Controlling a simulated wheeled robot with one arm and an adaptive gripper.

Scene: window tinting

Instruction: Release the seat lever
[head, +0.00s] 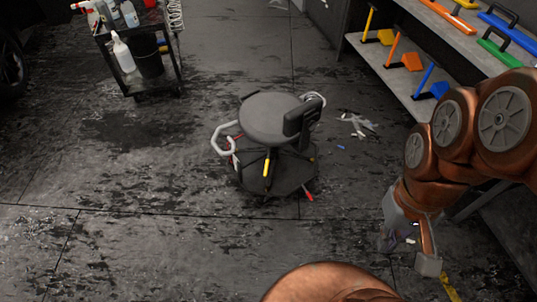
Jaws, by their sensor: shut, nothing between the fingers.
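A low stool with a round dark grey seat (270,118) and a small backrest (301,118) stands on the floor near the middle of the head view. A pale looped bar (222,140) sticks out on its left. A yellow-tipped piece (266,168) hangs below the seat, and a red-tipped piece (308,195) shows by the base. I cannot tell which part is the seat lever. My gripper (393,242) is at the lower right, small and partly hidden by my wrist. It is shut and empty, pointing down, well apart from the stool.
A dark cart (140,55) with spray bottles and a black bucket stands at upper left. Shelves (400,90) with coloured tools line the right side. Pale scraps (358,124) lie right of the stool. Stained floor left and in front of the stool is clear.

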